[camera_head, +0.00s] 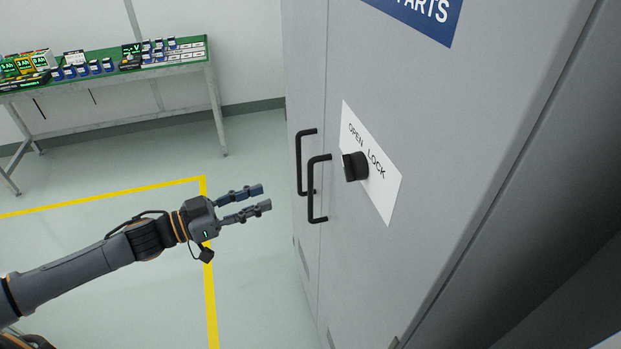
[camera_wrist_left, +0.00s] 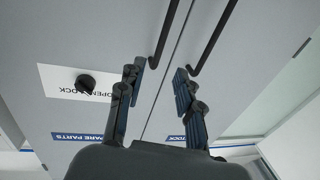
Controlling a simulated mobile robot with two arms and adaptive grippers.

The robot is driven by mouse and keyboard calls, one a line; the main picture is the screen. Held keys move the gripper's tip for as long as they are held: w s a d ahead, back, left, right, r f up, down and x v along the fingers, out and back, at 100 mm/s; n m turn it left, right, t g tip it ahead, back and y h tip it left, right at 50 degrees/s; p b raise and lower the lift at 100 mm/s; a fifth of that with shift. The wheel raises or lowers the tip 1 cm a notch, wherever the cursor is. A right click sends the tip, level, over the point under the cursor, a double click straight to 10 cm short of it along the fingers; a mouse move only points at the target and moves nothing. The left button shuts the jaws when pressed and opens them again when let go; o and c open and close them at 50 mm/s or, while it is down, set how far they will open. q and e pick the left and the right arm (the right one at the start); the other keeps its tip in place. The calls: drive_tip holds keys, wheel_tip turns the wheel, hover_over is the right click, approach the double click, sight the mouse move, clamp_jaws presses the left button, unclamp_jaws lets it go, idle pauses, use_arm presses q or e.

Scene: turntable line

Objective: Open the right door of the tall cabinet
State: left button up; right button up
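The tall grey cabinet (camera_head: 430,130) fills the right of the head view, its doors looking shut along a thin seam. The right door (camera_head: 370,270) has a black bar handle (camera_head: 312,190) and a black knob (camera_head: 355,166) on a white OPEN/LOCK plate (camera_head: 388,197). I cannot tell which word the knob points to. My left gripper (camera_head: 266,197) is open and empty, left of the handles and apart from them. In the left wrist view the right door's handle (camera_wrist_left: 164,38) and knob (camera_wrist_left: 86,82) lie left of the seam, beyond the open fingers (camera_wrist_left: 157,82). My right gripper is not in view.
The left door's handle (camera_head: 299,162) is close beside the right one. A green-topped table (camera_head: 130,66) with boxes and small blue items stands against the back wall. The floor between it and the cabinet is clear, with yellow line marking (camera_head: 208,270).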

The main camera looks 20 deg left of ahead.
use_arm(q)
drive_tip(key=p+x, duration=0.4)
drive_tip(key=x, duration=0.9)
drive_tip(key=shift+w, duration=0.15)
drive_tip(key=shift+f, duration=0.1)
drive_tip(key=shift+c, duration=0.4)
clamp_jaws()
